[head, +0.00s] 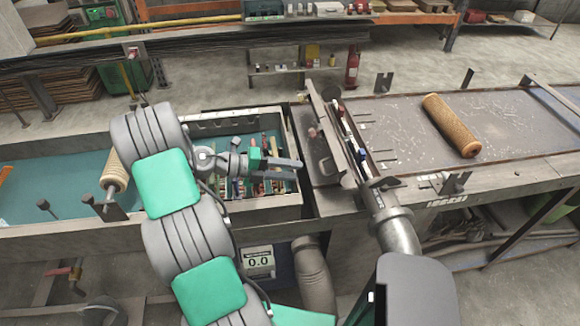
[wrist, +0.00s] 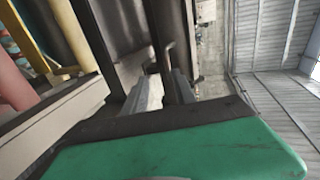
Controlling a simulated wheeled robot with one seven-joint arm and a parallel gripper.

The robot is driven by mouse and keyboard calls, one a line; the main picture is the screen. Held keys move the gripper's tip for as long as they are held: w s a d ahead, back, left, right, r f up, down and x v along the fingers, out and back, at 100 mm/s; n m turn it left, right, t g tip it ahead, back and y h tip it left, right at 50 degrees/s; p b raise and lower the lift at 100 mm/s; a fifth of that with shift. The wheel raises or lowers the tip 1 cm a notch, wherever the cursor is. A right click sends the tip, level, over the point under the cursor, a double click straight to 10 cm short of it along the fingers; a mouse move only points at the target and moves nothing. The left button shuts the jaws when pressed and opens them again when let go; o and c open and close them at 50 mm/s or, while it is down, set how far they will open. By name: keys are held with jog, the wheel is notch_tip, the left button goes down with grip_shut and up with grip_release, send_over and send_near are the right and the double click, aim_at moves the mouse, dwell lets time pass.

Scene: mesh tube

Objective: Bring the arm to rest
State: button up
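My arm reaches up from the bottom of the head view and bends right. My gripper (head: 298,169) points right, above the tool tray and close to the grey machine rail. In the wrist view, the two grey fingers of my gripper (wrist: 165,92) stand side by side with a narrow gap. Nothing shows between them, so it is open and empty. A brown mesh tube (head: 450,125) lies on the right-hand table, well away from my gripper. A paler tube (head: 114,172) sits at the left bench, partly hidden by my arm.
The tool tray (head: 297,150) holds several small tools under my gripper. The metal rail (head: 318,125) rises just right of the fingertips. The right-hand table (head: 400,112) is mostly clear around the tube.

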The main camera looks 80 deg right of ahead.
dwell(0.4)
jog(key=b+x, duration=0.6)
jog(key=b, duration=0.1)
jog(key=shift+d+r, duration=0.1)
dwell(0.5)
